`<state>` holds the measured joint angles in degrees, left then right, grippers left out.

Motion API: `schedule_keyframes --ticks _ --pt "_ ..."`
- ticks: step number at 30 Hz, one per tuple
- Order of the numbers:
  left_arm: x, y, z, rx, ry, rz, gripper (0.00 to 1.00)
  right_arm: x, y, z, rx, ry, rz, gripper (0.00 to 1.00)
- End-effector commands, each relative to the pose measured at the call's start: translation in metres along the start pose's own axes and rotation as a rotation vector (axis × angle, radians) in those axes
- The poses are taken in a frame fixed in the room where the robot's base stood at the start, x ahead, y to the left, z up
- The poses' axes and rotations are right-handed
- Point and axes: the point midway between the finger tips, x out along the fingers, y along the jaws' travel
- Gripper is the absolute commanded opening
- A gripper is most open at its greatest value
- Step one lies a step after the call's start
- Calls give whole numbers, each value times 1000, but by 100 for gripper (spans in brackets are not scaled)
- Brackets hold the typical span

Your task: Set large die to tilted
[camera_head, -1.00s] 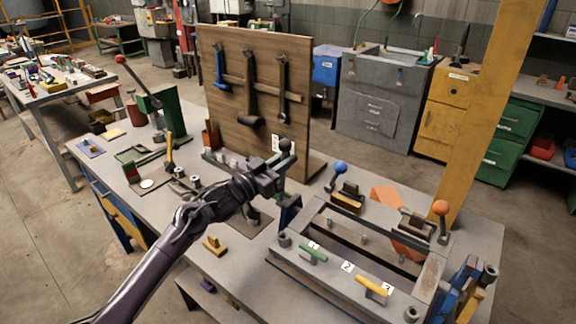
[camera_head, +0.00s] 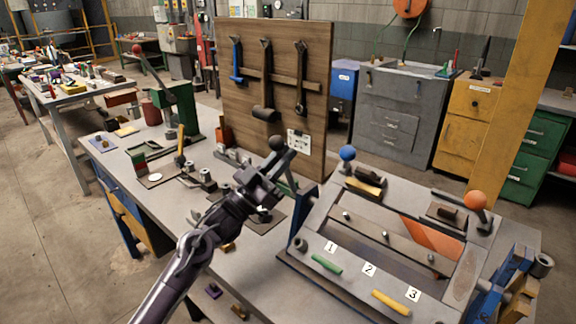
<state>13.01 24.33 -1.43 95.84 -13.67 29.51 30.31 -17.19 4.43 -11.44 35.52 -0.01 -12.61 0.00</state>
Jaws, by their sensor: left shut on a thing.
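No part carries a readable "large die" name, so I cannot tell which one it is. My left gripper (camera_head: 276,165) is shut on a lever just below its black ball knob (camera_head: 277,144). The lever leans a little to the left, and its lower end is partly hidden by my gripper and arm. A white card with dark marks (camera_head: 299,141) is on the wooden board behind it. To the right is a grey frame (camera_head: 330,282) with labels 1, 2 and 3, a green handle (camera_head: 327,263) and a yellow handle (camera_head: 391,302). My right gripper is not in view.
An upright tool board (camera_head: 275,100) blocks the far side. A green press (camera_head: 178,115) and small parts occupy the bench's left. A yellow post (camera_head: 515,110) rises at right.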

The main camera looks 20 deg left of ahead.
Motion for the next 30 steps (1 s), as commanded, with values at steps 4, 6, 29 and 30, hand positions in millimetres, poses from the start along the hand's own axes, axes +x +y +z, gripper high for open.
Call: schedule_keyframes --ticks 4,6,29,30 --pt "-12 3 6 5 43 4 0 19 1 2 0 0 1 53" --pt "-14 3 6 8 62 4 0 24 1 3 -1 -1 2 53" --pt "-18 4 0 20 123 8 0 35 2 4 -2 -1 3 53" --pt "-18 4 0 20 123 8 0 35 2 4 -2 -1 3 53"
